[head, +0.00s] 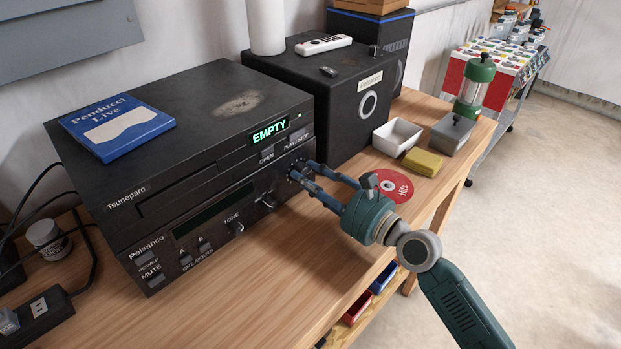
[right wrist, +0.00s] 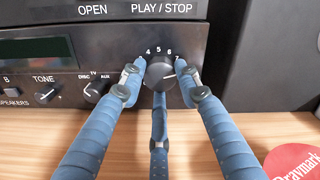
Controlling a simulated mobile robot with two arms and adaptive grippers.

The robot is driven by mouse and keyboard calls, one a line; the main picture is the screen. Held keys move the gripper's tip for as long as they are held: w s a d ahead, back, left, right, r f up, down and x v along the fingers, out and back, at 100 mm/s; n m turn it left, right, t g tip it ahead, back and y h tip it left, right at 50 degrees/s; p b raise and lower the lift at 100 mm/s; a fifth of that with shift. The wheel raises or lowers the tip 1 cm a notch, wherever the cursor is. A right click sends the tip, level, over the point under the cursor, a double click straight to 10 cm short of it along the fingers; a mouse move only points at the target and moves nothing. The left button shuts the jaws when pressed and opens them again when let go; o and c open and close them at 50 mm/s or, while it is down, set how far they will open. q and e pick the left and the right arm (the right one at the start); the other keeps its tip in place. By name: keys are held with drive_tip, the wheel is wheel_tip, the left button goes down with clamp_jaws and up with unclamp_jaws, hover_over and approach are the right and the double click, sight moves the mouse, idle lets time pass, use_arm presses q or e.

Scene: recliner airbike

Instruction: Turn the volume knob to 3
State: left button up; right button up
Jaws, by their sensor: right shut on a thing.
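The volume knob (right wrist: 162,74) is a round black knob on the right of the amplifier front (head: 220,215). My left gripper is not in view.
A disc player (head: 190,130) reading EMPTY sits on the amplifier, with a blue disc case (head: 117,120) on top. A black speaker (head: 330,100) stands behind right. A red disc (head: 390,186), white tray (head: 397,136) and yellow sponge (head: 422,161) lie right on the wooden bench.

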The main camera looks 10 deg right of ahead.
drive_tip(key=shift+d+f+n, duration=0.1)
drive_tip(key=shift+f+n, duration=0.1)
drive_tip(key=shift+n, duration=0.4)
idle(0.3)
drive_tip(key=n, duration=0.8)
drive_tip(key=shift+n+b, duration=0.3)
drive_tip(key=n, duration=0.3)
drive_tip(key=shift+r+n, duration=0.15)
drive_tip(key=shift+n, duration=0.15)
drive_tip(key=n, duration=0.5)
drive_tip(key=shift+w+r, duration=0.1)
drive_tip(key=shift+r, duration=0.1)
drive_tip(key=n+p, duration=0.1)
drive_tip(key=n, duration=0.4)
drive_tip(key=shift+r, duration=0.1)
drive_tip(key=shift+r+n+p, duration=0.1)
drive_tip(key=shift+n+p, duration=0.2)
drive_tip(key=shift+n, duration=0.5)
drive_tip(key=shift+r, duration=0.1)
